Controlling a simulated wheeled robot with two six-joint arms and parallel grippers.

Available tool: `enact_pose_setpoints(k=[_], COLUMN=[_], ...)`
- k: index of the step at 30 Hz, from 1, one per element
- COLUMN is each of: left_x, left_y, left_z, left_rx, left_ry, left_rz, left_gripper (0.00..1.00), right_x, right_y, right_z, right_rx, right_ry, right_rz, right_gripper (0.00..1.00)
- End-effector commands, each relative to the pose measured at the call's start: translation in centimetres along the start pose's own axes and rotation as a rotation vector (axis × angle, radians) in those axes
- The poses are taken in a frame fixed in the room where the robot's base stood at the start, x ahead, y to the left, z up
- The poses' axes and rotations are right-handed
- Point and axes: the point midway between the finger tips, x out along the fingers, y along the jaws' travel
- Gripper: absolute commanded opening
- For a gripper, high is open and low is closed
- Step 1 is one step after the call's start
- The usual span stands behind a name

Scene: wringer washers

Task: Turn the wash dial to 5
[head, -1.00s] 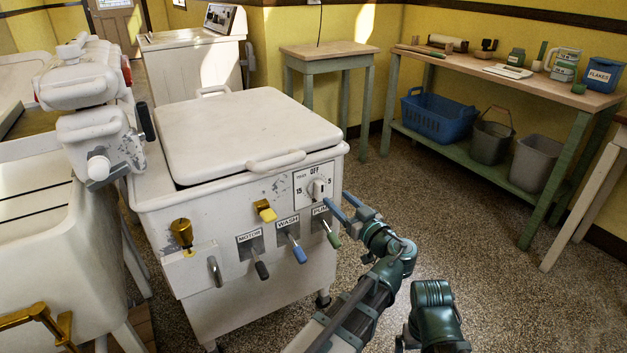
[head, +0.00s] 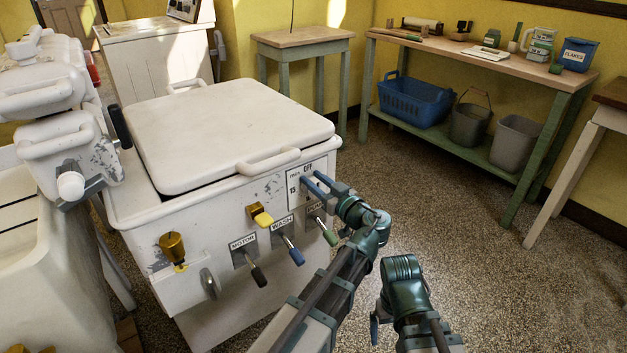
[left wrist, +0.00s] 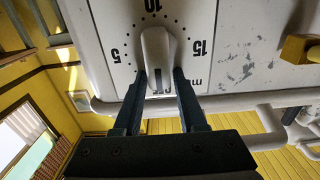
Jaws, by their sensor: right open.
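The wash dial is a white plate marked OFF, 5, 10, 15 and "min" on the washer front; its plate (head: 293,190) shows in the head view. In the left wrist view its white knob (left wrist: 157,52) stands between the fingers of my left gripper (left wrist: 160,82), one on each side. I cannot tell if they touch it. The knob's dark mark is at the end away from 10. In the head view my left gripper (head: 311,179) reaches the dial and hides its right part. My right gripper (head: 376,328) is low, away from the washer, only partly visible, and open.
Below the dial are the MOTOR (head: 258,274), WASH (head: 293,252) and green-tipped (head: 326,234) levers. A yellow knob (head: 261,216) is left of the dial. The lid handle (head: 268,162) juts out just above. Open floor lies to the right, before the bench (head: 480,65).

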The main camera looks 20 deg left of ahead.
Motion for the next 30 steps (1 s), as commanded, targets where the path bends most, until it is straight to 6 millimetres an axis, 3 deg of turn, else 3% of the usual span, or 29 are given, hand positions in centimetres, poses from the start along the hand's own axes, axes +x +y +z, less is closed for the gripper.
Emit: enact_pose_setpoints(k=[1,5,19,30], left_x=[0.0,0.0,0.0,0.03], left_y=[-0.02,-0.05,0.08,0.86], left_z=[0.04,0.09,0.27,0.53], left_rx=[-0.001,-0.002,0.055,0.35], left_ry=[-0.002,-0.004,-0.007,-0.008], left_rz=[-0.001,-0.001,-0.002,-0.003], left_gripper=[0.24,0.01,0.0,0.0], right_x=[0.0,0.01,0.11,0.38], right_y=[0.0,0.0,-0.01,-0.05], right_z=[-0.01,-0.01,-0.01,-0.03], right_rx=[0.0,0.0,0.0,-0.001], right_ry=[0.0,0.0,0.0,0.0], right_rz=[0.0,0.0,0.0,0.0], right_gripper=[1.0,1.0,1.0,1.0])
